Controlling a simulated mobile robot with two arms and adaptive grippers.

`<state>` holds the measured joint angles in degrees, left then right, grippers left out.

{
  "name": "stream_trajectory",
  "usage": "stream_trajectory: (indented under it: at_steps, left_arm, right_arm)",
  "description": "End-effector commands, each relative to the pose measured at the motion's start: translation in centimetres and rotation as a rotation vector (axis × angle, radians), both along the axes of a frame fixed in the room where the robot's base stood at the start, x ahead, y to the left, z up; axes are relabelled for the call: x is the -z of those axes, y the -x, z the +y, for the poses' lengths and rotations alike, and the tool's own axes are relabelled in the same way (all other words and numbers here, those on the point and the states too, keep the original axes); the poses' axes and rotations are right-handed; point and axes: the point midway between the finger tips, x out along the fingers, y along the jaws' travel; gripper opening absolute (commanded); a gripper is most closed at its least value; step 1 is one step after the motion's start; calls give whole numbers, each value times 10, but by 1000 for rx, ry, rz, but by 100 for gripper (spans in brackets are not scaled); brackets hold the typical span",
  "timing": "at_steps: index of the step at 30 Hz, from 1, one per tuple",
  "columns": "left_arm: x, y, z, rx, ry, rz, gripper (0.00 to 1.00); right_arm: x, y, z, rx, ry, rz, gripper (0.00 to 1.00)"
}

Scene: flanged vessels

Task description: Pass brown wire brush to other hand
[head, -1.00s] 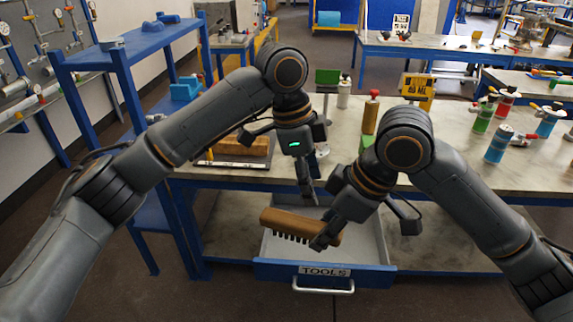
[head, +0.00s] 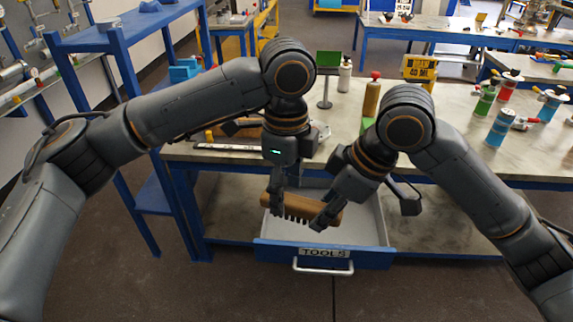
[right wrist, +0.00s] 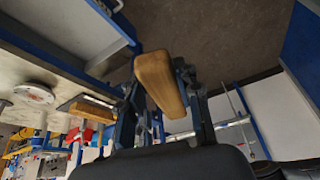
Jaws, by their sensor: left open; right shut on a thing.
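The brown wire brush (head: 300,207) has a wooden back and dark bristles pointing down. It is held roughly level above the open drawer, and its wooden back shows close up in the right wrist view (right wrist: 160,80). My right gripper (head: 329,213) is shut on the brush's right part. My left gripper (head: 281,195) is open and points down at the brush's left part, with its fingers at or beside the wood. I cannot tell whether they touch it. The brush's far side is partly hidden by the fingers.
The open tools drawer (head: 322,252) lies below both grippers. The workbench (head: 440,165) behind carries a brown bottle (head: 371,98), a green sign stand (head: 327,70) and several coloured vessels to the right. A blue shelf (head: 115,45) stands at the left.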

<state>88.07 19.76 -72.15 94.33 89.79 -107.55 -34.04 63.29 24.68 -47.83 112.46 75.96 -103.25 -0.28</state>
Motion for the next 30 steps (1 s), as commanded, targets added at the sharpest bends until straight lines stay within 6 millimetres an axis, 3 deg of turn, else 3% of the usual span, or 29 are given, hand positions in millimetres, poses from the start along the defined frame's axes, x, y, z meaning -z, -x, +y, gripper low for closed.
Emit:
stream_trajectory:
  at_steps: [7,17,27,28,30]
  left_arm:
    - [26,0,0,0,0,0,60]
    - [30,0,0,0,1,0,60]
    - [30,0,0,-1,2,-2,0]
    - [30,0,0,-1,2,-3,0]
    - [29,-1,0,-1,3,-2,0]
  right_arm:
    - [0,0,0,0,-1,0,0]
    - [0,0,0,0,-1,0,0]
    - [-1,1,1,-4,-2,0,0]
    - [-1,1,1,-4,-2,0,35]
    - [-1,1,1,-6,-2,0,50]
